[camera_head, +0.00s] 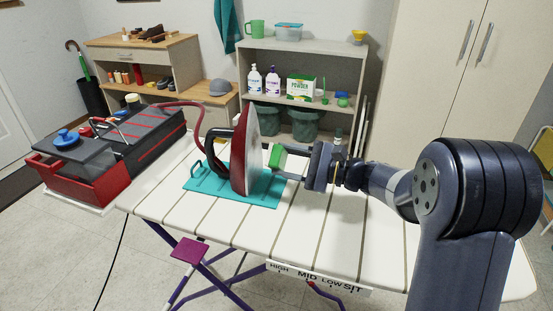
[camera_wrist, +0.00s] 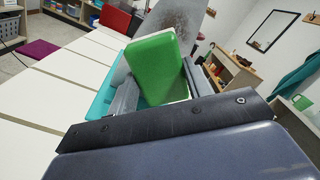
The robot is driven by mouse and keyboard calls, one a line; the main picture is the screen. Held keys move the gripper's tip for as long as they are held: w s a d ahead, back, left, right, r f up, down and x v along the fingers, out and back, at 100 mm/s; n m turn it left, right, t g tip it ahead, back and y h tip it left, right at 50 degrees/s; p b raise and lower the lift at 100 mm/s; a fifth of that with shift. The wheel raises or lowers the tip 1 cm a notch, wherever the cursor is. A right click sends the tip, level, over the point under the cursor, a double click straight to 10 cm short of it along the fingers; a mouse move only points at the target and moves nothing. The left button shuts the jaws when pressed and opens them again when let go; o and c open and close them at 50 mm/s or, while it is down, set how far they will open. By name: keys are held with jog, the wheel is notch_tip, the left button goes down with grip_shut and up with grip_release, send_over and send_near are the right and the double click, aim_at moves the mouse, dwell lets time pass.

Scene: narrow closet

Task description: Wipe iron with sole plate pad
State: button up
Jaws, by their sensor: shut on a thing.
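A dark red iron (camera_head: 235,160) stands upright on its heel on a teal mat (camera_head: 262,196) on the ironing board. Its grey sole plate (camera_head: 252,145) faces right, toward my gripper (camera_head: 282,165). The gripper is shut on a green pad (camera_head: 276,157) with a pale edge. In the wrist view the pad (camera_wrist: 155,68) sits between the fingers, and the sole plate (camera_wrist: 172,28) shows just behind it. The pad is close to the lower part of the sole plate. I cannot tell whether they touch.
The ironing board (camera_head: 345,225) has free room in front and to the right. A red and grey box-like unit (camera_head: 110,150) stands at its left end, with a red hose or cord running to the iron. A shelf (camera_head: 330,58) with bottles stands behind.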

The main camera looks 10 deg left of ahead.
jog(key=shift+s+d, duration=0.15)
jog(key=shift+d, duration=0.8)
jog(key=shift+s+d, duration=0.15)
jog(key=shift+d, duration=0.65)
jog(key=shift+s+d, duration=0.1)
jog(key=shift+d, duration=0.65)
jog(key=shift+a, duration=0.15)
jog(key=shift+w+a, duration=0.2)
jog(key=shift+a, duration=0.95)
jog(key=shift+w+a, duration=0.15)
jog(key=shift+a, duration=0.95)
jog(key=shift+w+a, duration=0.2)
jog(key=shift+a, duration=0.95)
jog(key=shift+w+a+b, duration=0.1)
jog(key=shift+a+b, duration=0.2)
jog(key=shift+a, duration=0.7)
